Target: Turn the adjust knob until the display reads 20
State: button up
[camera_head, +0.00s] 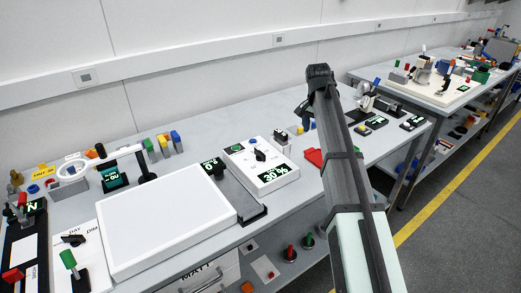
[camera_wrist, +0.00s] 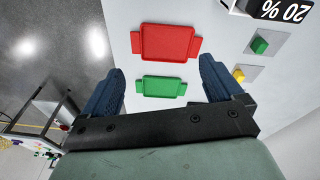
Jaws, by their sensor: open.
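In the head view, a white box (camera_head: 240,160) stands on the bench with a black knob (camera_head: 259,156) on top. Its display (camera_head: 275,174) appears to read 30 %. A green button sits behind the knob. I cannot read a label that names the adjust knob. In the wrist view, my gripper (camera_wrist: 161,65) is open and empty, with its two blue fingers wide apart over the bench. It is to the right of the white box in the head view, apart from the knob. The knob is not in the wrist view.
In the wrist view, a red tray (camera_wrist: 166,43) and a green tray (camera_wrist: 164,87) lie below the fingers. A green button (camera_wrist: 260,46), a yellow button (camera_wrist: 239,74) and a display reading 20 % (camera_wrist: 280,8) are at the right. A large white panel (camera_head: 165,225) fills the bench's front left.

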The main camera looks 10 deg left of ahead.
aim_at(260, 151)
jog(key=s+a+r+m+g+y, duration=0.1)
jog(key=s+a+r+m, duration=0.15)
jog(key=a, duration=0.75)
jog(key=s+a+r+m+y, duration=0.1)
jog(key=s+a+r, duration=0.25)
jog(key=a, duration=0.65)
jog(key=shift+n, duration=0.25)
jog(key=f, duration=0.9)
jog(key=w+f, duration=0.1)
jog(key=f, duration=0.3)
jog(key=shift+d+f, duration=0.25)
jog(key=shift+f, duration=0.05)
jog(key=shift+c, duration=0.2)
jog(key=c, duration=1)
